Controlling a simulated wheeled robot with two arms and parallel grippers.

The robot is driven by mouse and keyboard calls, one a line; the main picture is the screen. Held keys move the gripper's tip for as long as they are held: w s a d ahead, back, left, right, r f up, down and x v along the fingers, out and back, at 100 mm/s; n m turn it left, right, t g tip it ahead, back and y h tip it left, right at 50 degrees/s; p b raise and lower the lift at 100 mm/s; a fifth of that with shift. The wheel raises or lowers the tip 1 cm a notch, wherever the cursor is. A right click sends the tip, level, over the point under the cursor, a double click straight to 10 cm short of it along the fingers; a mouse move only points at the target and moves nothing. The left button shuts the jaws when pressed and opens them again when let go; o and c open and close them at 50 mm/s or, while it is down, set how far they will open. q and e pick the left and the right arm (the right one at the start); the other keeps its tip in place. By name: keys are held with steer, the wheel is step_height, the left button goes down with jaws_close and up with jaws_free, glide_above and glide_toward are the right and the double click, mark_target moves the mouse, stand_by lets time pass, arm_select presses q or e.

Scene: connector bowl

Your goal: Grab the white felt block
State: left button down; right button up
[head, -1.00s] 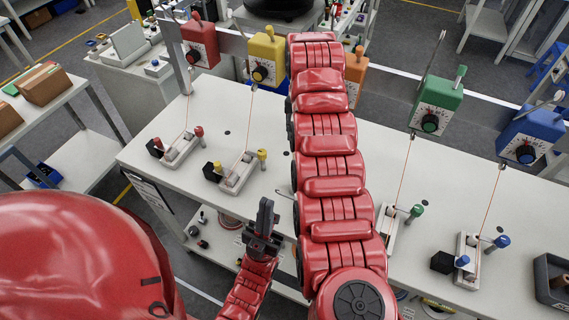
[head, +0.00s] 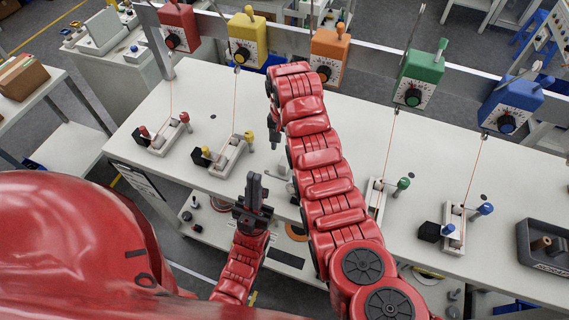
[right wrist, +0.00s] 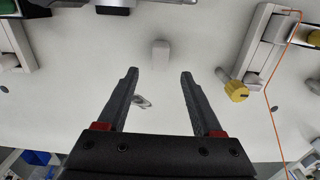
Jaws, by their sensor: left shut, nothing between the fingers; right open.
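The white felt block (right wrist: 160,53) stands on the pale table in the right wrist view, small and light grey-white, just beyond the fingertips and in line with the gap between them. My right gripper (right wrist: 157,76) is open and empty, its two dark fingers to either side of that line. In the head view my right gripper (head: 273,132) hangs over the table, right of the yellow-handled fixture. My left gripper (head: 254,190) is shut and empty, pointing up near the table's front edge.
A small metal piece (right wrist: 141,101) lies on the table near the left finger. A fixture with a yellow knob (right wrist: 236,91) and taut orange cord stands right in the wrist view. Fixtures with green (head: 403,184) and blue (head: 486,209) handles and a dark tray (head: 545,248) stand farther right.

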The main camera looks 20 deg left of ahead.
mark_target(284, 161)
steer(key=shift+f+p, duration=0.25)
steer(key=shift+p, duration=0.05)
steer(key=f+p, duration=0.2)
steer(key=p, duration=0.1)
steer(key=shift+s+f, duration=0.15)
steer(key=shift+s, duration=0.15)
steer(key=shift+f, duration=1.1)
steer(key=shift+w+f, duration=0.1)
steer(key=shift+f, duration=0.15)
steer(key=shift+c, duration=0.3)
jaws_close()
